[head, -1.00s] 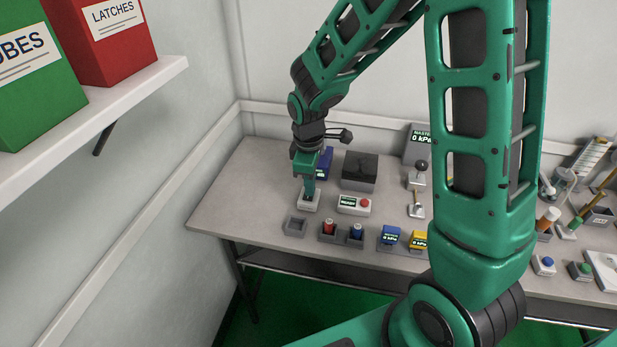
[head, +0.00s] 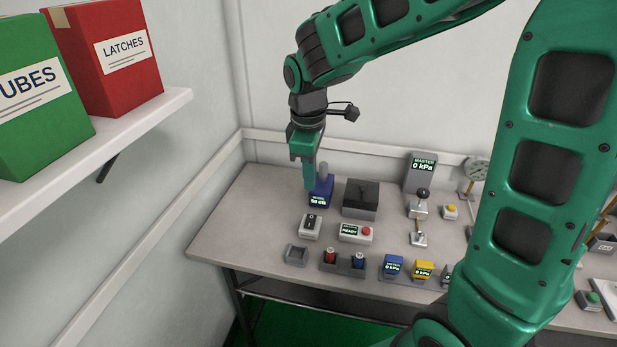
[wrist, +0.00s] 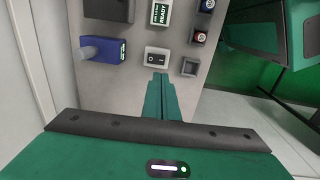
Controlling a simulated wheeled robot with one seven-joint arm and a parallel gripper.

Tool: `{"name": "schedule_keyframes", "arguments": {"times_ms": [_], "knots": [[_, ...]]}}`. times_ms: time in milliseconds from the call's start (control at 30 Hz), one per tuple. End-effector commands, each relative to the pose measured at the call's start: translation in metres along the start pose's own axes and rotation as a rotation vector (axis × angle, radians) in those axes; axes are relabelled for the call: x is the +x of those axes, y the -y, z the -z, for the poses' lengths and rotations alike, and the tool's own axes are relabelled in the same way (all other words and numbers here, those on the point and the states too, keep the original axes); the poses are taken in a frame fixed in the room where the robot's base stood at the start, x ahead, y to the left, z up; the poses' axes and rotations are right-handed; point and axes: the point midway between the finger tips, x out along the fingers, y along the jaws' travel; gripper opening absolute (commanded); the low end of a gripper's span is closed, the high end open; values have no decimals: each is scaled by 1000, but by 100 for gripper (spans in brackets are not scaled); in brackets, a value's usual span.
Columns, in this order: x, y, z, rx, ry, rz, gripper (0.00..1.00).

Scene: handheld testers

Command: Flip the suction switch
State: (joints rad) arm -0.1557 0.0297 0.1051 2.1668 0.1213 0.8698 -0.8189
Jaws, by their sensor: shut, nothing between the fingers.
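The switch (head: 310,226) is a black rocker on a small light grey box near the left part of the table. It also shows in the wrist view (wrist: 156,57), just beyond my fingertips, with white marks on the rocker. My gripper (head: 309,188) is green, points down, and hangs above the table just behind the switch in the head view. Its two fingers are together and empty in the wrist view (wrist: 160,78). The gripper appears apart from the switch. No label on the switch reads "suction".
A blue meter (head: 321,190) stands close behind the switch. An empty grey tray (head: 296,255) and a holder with red and blue cylinders (head: 343,262) are in front. A shelf (head: 130,126) juts out at left.

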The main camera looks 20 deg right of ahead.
Motion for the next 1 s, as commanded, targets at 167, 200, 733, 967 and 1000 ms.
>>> {"name": "schedule_keyframes", "arguments": {"times_ms": [167, 200, 733, 967, 1000], "knots": [[0, 0, 0, 0, 0, 0, 0], [0, 0, 0, 0, 0, 0, 0], [-2, -14, 2, 1, -3, -47, 0], [2, -14, 2, 1, -2, -46, 0], [4, -14, 2, 1, -1, -45, 0]]}}
